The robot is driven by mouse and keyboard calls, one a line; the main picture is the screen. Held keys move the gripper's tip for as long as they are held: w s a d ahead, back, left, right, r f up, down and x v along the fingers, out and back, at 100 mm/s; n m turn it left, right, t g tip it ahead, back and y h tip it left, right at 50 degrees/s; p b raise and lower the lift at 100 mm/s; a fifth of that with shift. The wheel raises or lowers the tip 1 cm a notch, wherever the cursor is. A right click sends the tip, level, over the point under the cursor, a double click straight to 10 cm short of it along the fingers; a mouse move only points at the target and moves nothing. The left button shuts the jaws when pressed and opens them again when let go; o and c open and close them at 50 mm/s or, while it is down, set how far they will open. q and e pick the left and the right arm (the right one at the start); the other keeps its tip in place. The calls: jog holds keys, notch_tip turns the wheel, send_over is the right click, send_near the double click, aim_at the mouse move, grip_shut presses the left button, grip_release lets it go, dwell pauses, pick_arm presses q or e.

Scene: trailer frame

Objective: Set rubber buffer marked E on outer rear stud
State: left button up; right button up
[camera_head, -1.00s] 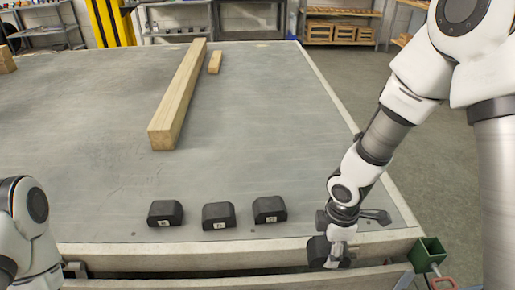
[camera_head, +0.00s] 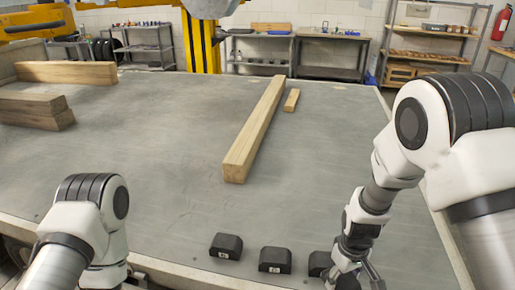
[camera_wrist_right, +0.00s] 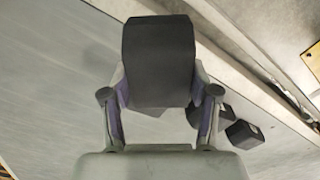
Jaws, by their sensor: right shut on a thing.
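My right gripper (camera_wrist_right: 159,95) is shut on a dark rubber buffer (camera_wrist_right: 158,50), with a finger on each side of it in the right wrist view. No letter shows on the held buffer's visible face. In the head view the right gripper (camera_head: 354,278) is at the bottom edge, partly cut off. Three more buffers stand in a row on the table: a left one (camera_head: 226,246), a middle one (camera_head: 275,260) and a right one (camera_head: 317,262), the last beside my right wrist. Their small pale labels are too small to read. My left gripper is out of view. I cannot make out a stud.
The grey table (camera_head: 150,150) has a wide clear middle. A long wooden beam (camera_head: 255,130) and a short block (camera_head: 291,100) lie on it. More timbers (camera_head: 35,108) lie at the left. A pale frame rail (camera_wrist_right: 240,62) shows in the wrist view.

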jog(key=w+m, duration=0.1)
jog(key=a+m, duration=0.1)
jog(key=shift+w+a+r+m, duration=0.25)
jog(key=shift+w+m, duration=0.05)
jog(key=shift+w, duration=0.1)
jog(key=shift+s+a+m, duration=0.1)
jog(key=shift+m, duration=0.7)
jog(key=shift+n, duration=0.4)
jog(key=shift+s+d+f+n, duration=0.15)
jog(key=shift+d+n, duration=0.2)
jog(key=shift+n, duration=0.35)
jog(key=s+d+f+n+b, duration=0.1)
jog(key=s+d+n+b, duration=0.6)
jog(key=s+n, duration=0.4)
jog(key=shift+s+d+n, duration=0.25)
jog(key=shift+n, duration=0.35)
